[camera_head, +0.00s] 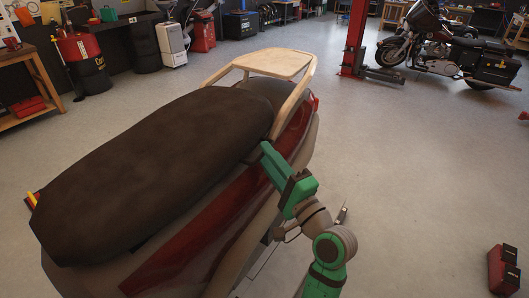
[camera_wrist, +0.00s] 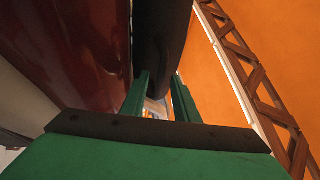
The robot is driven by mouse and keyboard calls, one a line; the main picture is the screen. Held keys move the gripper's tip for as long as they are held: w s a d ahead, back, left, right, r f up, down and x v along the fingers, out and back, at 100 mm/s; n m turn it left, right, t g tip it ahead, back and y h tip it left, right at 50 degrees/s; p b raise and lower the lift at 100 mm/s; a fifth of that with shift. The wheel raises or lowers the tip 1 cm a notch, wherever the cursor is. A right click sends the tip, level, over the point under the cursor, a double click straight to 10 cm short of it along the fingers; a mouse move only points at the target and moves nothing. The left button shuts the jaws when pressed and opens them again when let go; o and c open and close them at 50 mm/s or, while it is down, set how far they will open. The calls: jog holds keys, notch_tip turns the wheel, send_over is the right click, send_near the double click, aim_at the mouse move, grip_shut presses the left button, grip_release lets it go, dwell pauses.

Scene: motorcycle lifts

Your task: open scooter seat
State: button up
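The scooter's long dark brown seat (camera_head: 150,160) lies down flat on the red and beige body (camera_head: 215,240). My green gripper (camera_head: 268,158) is at the seat's right side, near its rear end and just below the beige rear rack (camera_head: 275,62). In the wrist view, the two fingers of my gripper (camera_wrist: 160,98) stand apart with a gap between them. The dark underside edge of the seat (camera_wrist: 160,35) runs down toward that gap, beside the red side panel (camera_wrist: 80,45). I cannot tell whether the fingers touch the seat.
A red lift post (camera_head: 355,40) and a parked motorcycle (camera_head: 445,50) stand behind to the right. A wooden workbench (camera_head: 25,65) and a red drum (camera_head: 82,62) are at the left. A red box (camera_head: 503,268) lies at the lower right. The grey floor around the scooter is mostly clear.

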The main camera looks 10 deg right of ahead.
jog(key=shift+x, duration=1.05)
grip_shut()
